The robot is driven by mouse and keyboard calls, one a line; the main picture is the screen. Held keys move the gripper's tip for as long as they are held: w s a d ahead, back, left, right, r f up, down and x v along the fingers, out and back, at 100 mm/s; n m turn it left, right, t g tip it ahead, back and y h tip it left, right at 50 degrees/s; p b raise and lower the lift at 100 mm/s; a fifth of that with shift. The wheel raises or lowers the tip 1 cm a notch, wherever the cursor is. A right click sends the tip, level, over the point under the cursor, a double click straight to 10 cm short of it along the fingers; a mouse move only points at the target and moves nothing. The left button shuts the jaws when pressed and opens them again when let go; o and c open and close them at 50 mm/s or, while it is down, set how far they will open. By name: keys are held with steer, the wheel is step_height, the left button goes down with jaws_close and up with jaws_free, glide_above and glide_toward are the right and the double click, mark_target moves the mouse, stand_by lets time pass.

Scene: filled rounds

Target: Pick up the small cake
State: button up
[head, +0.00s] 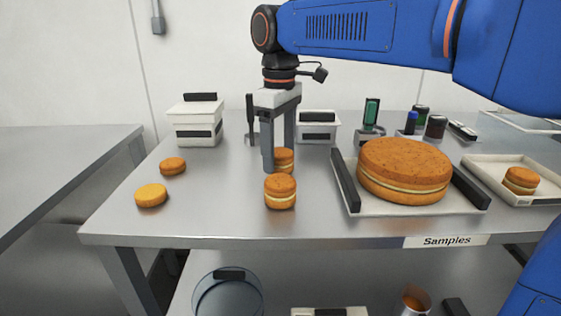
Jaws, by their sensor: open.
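Two small filled cakes, each two brown rounds with a pale layer between, stand near the middle of the steel table. The nearer small cake (280,192) is fully visible and upright. The farther small cake (284,161) is partly hidden by the nearer cake and by my gripper's left finger. My gripper (279,162) points down with its fingers apart, low over the farther cake, which shows between and beside the fingertips. Whether the fingers touch it, I cannot tell. Another small filled cake (520,179) sits in a white tray (538,199) at the right.
A large filled cake (403,170) sits on a white tray with dark handles (344,186) right of my gripper. Two single rounds, one brown (173,166) and one yellower (151,195), lie at left. White tubs (195,125) and small jars (436,127) stand behind. The front middle is clear.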

mark_target(280, 151)
steer(key=shift+f, duration=0.8)
steer(key=shift+c, duration=0.4)
steer(key=c, duration=0.7)
steer(key=shift+c, duration=0.2)
steer(key=shift+r, duration=0.15)
step_height(280, 151, up, 9)
steer(key=shift+f, duration=0.1)
steer(key=shift+r, duration=0.45)
